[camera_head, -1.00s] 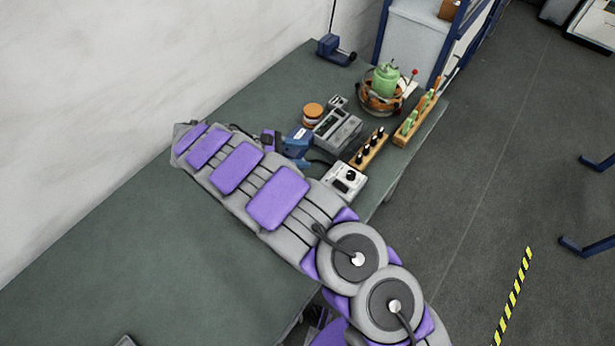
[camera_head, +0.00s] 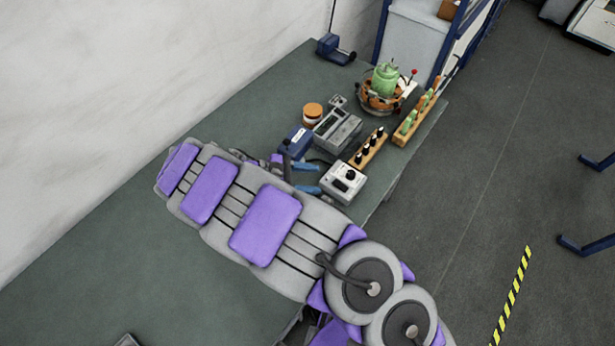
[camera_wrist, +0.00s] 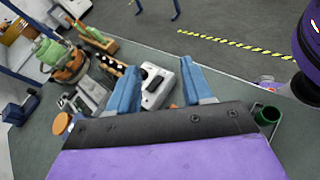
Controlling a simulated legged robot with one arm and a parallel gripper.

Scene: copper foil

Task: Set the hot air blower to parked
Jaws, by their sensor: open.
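A white box (camera_head: 343,182) with a black knob (camera_head: 350,174) stands near the right edge of the green table. I cannot tell for sure that it is the hot air blower; no label is readable. My gripper (camera_head: 311,178) has blue fingers, open and empty, just left of the box in the head view. In the wrist view the white box (camera_wrist: 164,92) shows beyond and between my open fingers (camera_wrist: 162,72), with its black knob (camera_wrist: 152,84) towards the left finger. I see no contact. My arm hides part of the table.
A blue device (camera_head: 296,141), a grey meter (camera_head: 336,130) and an orange-lidded jar (camera_head: 312,112) stand behind my gripper. The table's near left part (camera_head: 90,270) is mostly clear.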

